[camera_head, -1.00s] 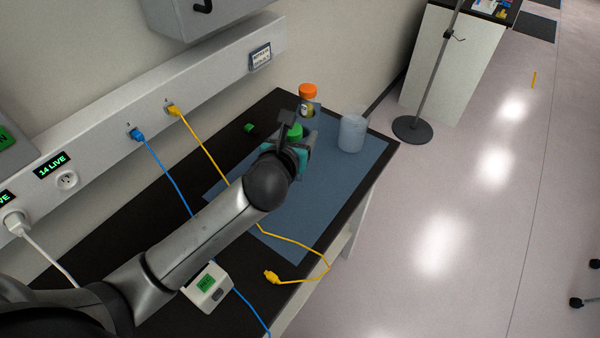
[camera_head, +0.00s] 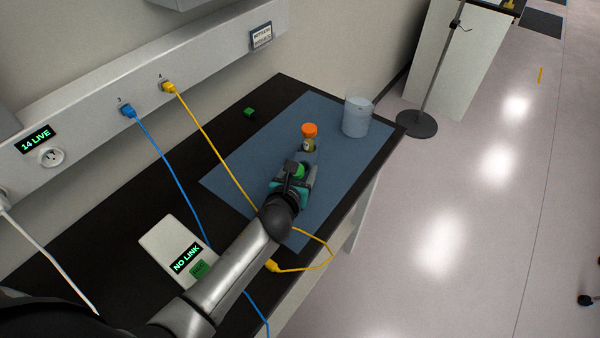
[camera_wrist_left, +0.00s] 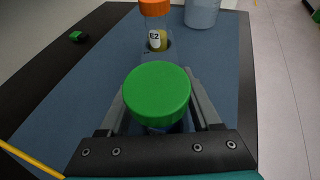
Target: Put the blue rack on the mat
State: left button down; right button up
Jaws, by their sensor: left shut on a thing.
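The blue-grey mat (camera_head: 268,143) lies on the black bench. My left gripper (camera_head: 297,178) is over the mat, shut on the blue rack (camera_head: 312,150), which blends with the mat's colour and is mostly hidden by the gripper. A green-capped container (camera_head: 299,170) sits between the fingers; its cap (camera_wrist_left: 157,92) hides the grip in the left wrist view. An orange-capped vial labelled E2 (camera_wrist_left: 157,38) stands upright at the rack's far end. I cannot tell whether the rack touches the mat. My right gripper is not in view.
A translucent bluish beaker (camera_head: 357,117) stands at the mat's far right corner. A small green item (camera_head: 249,113) lies left of the mat. Yellow (camera_head: 213,147) and blue (camera_head: 172,170) cables cross the bench. A NO LINK device (camera_head: 165,245) sits near my arm.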

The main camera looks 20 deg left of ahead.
pick_arm(q)
jog(key=shift+r, duration=0.1)
jog(key=shift+c, duration=0.4)
grip_release()
jog(key=shift+s, duration=0.2)
jog(key=p+v, duration=0.2)
jog(key=v, duration=0.9)
jog(key=shift+s+r, duration=0.25)
jog(key=shift+a, duration=0.1)
